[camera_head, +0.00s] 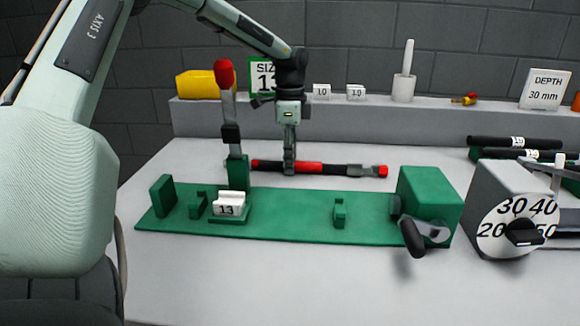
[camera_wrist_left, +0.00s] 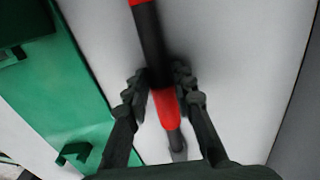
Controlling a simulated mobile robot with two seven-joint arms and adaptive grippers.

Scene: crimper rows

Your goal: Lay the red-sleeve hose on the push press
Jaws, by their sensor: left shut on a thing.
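The red-sleeve hose (camera_head: 345,168) is a black hose with a red middle band and red ends. It lies level behind the push press, and I cannot tell whether it touches the bench. My left gripper (camera_head: 289,168) points down and is shut on it. In the left wrist view the fingers (camera_wrist_left: 160,83) close on the hose (camera_wrist_left: 149,40) from both sides beside its red band. The push press (camera_head: 290,222) is a green base with upright supports, a white block marked 13, a red-knobbed lever and a crank at its right end. My right gripper is not in view.
A grey box with a numbered dial (camera_head: 518,226) stands right of the press. More black hoses (camera_head: 510,142) lie at the back right. The back ledge (camera_head: 440,125) holds a yellow block, a SIZE 13 sign, white blocks and a DEPTH 30 mm sign. The front bench is clear.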

